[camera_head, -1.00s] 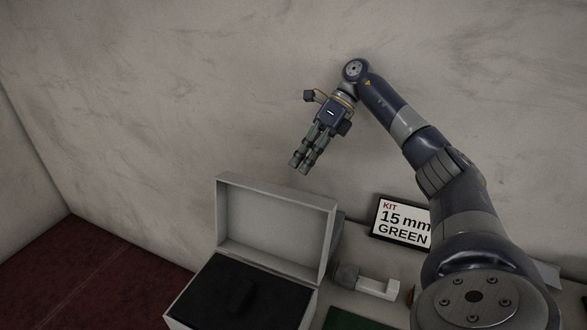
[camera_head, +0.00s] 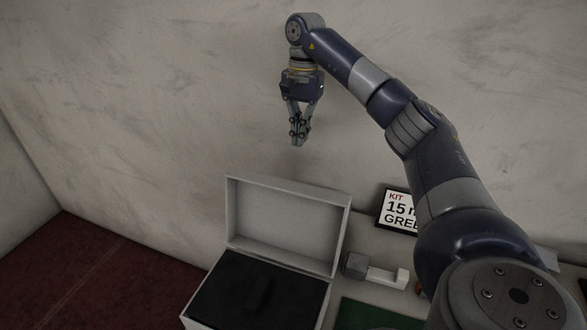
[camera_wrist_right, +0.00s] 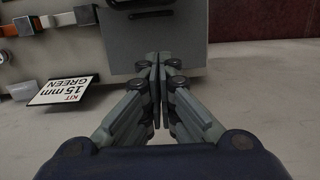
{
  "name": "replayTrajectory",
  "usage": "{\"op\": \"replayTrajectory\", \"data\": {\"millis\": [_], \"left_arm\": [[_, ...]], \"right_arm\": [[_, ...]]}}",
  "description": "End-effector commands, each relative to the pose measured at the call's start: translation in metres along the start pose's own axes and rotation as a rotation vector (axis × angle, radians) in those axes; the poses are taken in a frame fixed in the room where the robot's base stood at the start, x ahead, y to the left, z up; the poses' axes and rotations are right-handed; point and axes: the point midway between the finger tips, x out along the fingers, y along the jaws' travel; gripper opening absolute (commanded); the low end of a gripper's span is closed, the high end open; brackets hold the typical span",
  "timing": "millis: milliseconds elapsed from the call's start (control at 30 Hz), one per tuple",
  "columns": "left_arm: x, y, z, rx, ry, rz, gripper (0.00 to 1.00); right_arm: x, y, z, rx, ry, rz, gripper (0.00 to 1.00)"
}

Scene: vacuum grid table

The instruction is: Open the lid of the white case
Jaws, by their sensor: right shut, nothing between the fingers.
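The white case (camera_head: 202,308) stands at the bottom middle of the head view. Its lid (camera_head: 285,222) is swung up and stands open, tilted back toward the wall. Dark foam (camera_head: 240,292) with a recess fills the case's base. My right gripper (camera_head: 298,141) is shut and empty, above the lid and apart from it in the picture. In the right wrist view its fingers (camera_wrist_right: 159,70) meet in front of a grey panel (camera_wrist_right: 190,35), which looks like the lid's back. My left gripper is out of view.
A sign (camera_head: 397,211) reading KIT 15 mm GREEN, partly behind my arm, leans at the wall. A grey-and-white fixture (camera_head: 378,272) stands right of the case, with a green mat (camera_head: 365,315) in front. Bare wall (camera_head: 150,100) is behind.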

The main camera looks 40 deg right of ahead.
Motion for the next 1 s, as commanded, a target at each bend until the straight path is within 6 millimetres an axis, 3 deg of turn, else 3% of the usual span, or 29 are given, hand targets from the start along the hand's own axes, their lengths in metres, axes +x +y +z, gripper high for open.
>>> {"op": "replayTrajectory", "data": {"millis": [300, 700, 1000], "left_arm": [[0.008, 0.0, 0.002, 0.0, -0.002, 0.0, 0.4], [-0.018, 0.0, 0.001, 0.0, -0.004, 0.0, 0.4], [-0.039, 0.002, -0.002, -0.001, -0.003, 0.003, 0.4]], "right_arm": [[0.029, 0.001, 0.0, -0.016, 0.002, 0.007, 0.0], [0.097, 0.002, 0.0, -0.013, 0.002, 0.008, 0.0], [0.087, 0.001, 0.031, -0.015, 0.004, 0.004, 0.0]]}}
